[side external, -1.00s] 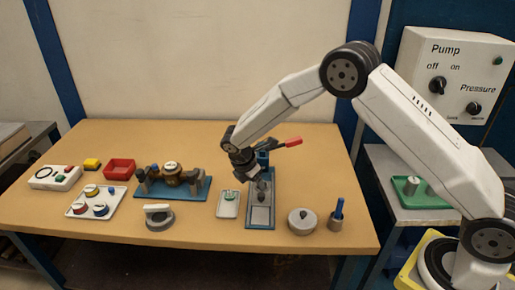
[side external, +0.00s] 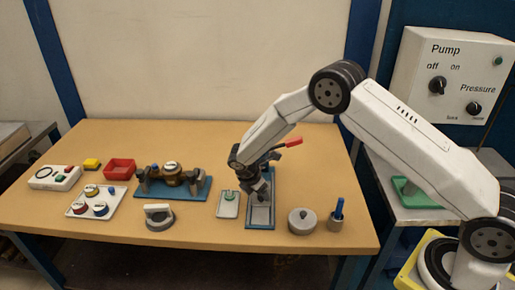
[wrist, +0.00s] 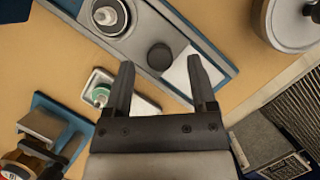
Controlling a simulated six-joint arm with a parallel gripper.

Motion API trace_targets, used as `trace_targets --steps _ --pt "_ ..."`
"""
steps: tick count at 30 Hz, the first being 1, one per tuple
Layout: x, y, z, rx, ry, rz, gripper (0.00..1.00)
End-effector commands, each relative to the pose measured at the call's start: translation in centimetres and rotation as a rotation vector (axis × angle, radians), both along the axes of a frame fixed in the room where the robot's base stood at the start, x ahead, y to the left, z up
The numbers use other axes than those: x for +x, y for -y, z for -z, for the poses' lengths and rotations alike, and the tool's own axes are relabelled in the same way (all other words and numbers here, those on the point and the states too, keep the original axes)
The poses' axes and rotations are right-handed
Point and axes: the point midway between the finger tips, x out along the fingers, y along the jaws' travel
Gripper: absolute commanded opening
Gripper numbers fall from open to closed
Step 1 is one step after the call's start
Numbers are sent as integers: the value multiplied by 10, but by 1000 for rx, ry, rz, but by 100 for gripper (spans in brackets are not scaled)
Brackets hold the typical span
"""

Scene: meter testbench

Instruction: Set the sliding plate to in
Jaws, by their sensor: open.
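The sliding plate is on a blue-edged fixture (side external: 249,222) near the front of the table, below my gripper (side external: 261,192). In the wrist view, a grey plate with a round dark knob (wrist: 160,57) lies along the blue-edged fixture (wrist: 222,62). A pale bare area (wrist: 183,76) shows beside the knob. My gripper (wrist: 160,60) is open, with one finger on each side of the knob in that view. I cannot tell whether the fingers touch it or how far above it they are. In the side view the arm hides part of the fixture.
A red-handled lever (side external: 292,142) rises behind my gripper. A small white tray with a green button (side external: 228,199) stands left of the fixture. A grey lidded pot (side external: 302,221) and a holder with a blue peg (side external: 336,220) stand right. Free tabletop lies in front.

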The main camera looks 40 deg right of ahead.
Motion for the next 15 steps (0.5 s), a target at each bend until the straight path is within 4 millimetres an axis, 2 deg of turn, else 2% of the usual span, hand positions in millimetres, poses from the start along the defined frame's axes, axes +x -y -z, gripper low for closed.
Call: trace_targets --steps 6,15 --pt "0 5 13 1 1 0 73" --pt "0 6 14 1 1 0 73"
